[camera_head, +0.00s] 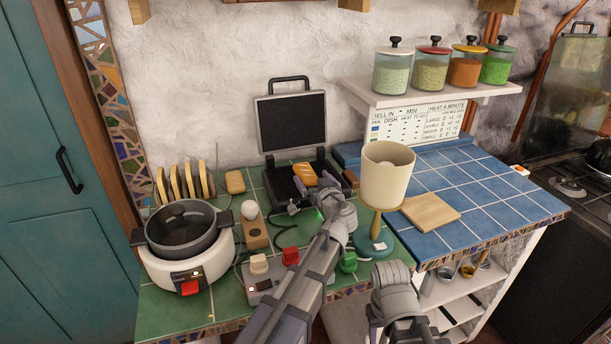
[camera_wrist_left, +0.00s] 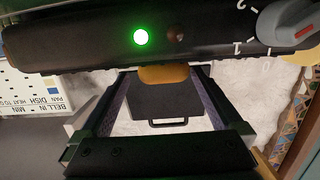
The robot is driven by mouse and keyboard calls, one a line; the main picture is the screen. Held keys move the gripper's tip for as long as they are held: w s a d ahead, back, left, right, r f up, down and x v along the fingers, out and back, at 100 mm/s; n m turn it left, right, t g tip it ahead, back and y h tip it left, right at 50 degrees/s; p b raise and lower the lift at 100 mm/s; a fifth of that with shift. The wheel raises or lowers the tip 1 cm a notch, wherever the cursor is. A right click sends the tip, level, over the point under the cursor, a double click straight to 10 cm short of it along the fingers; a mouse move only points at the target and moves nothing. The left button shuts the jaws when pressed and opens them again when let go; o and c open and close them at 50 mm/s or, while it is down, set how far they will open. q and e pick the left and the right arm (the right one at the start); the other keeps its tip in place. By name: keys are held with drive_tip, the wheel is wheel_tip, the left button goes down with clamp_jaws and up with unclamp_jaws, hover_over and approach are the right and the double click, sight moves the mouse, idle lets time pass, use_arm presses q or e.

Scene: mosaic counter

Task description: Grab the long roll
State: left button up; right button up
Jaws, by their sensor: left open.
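The long roll (camera_head: 304,174) is golden brown with pale score marks. It lies on the lower plate of the open black contact grill (camera_head: 279,188). My left gripper (camera_head: 316,183) is open at the front of the grill, its fingers close to the roll and covering part of it. In the left wrist view, part of the roll (camera_wrist_left: 163,74) shows between the two fingers (camera_wrist_left: 163,85), below the grill's dark front edge with its green light. I cannot tell whether the fingers touch it. My right arm's links show at the lower right; its gripper is out of view.
The grill's raised lid (camera_head: 291,122) stands behind the roll. A lamp (camera_head: 387,175) stands close on the right. A small bun (camera_head: 235,182), bread slices in a rack (camera_head: 184,183), an egg (camera_head: 249,210) and a cooker (camera_head: 188,260) are on the left. The blue tiled counter (camera_head: 470,190) has free room.

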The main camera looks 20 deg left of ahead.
sight(308, 173)
use_arm(q)
drive_tip(key=x, duration=0.5)
drive_tip(key=shift+a+r, duration=0.2)
drive_tip(key=shift+a, duration=0.05)
drive_tip(key=shift+s, duration=0.1)
drive_tip(key=c, duration=0.7)
wheel_tip(308, 173, up, 10)
drive_tip(key=p, duration=0.9)
drive_tip(key=shift+p, duration=0.35)
